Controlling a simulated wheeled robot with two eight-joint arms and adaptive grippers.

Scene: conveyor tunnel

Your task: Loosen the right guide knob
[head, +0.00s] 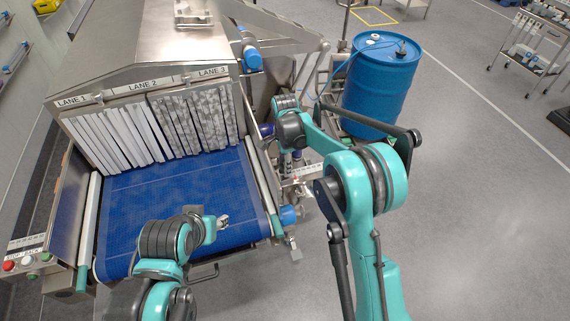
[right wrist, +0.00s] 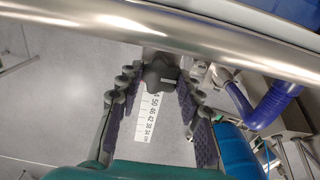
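The right guide knob (right wrist: 160,75), dark and lobed, sits below the steel rail in the right wrist view, above a white printed scale (right wrist: 151,115). My right gripper (right wrist: 160,82) is open, with one finger on each side of the knob. A gap shows on the left of the knob; the right finger is closer, and contact there is unclear. In the head view my right gripper (head: 290,162) points down beside the conveyor's right side, partly hidden, and the knob cannot be made out. My left gripper (head: 222,221) is over the blue belt; its finger opening is unclear.
The blue belt (head: 180,198) runs under a steel tunnel with strip curtains (head: 160,128). The steel guide rail (right wrist: 200,35) crosses above the knob. A blue hose (right wrist: 270,105) is to its right. A blue drum (head: 378,90) stands behind my right arm.

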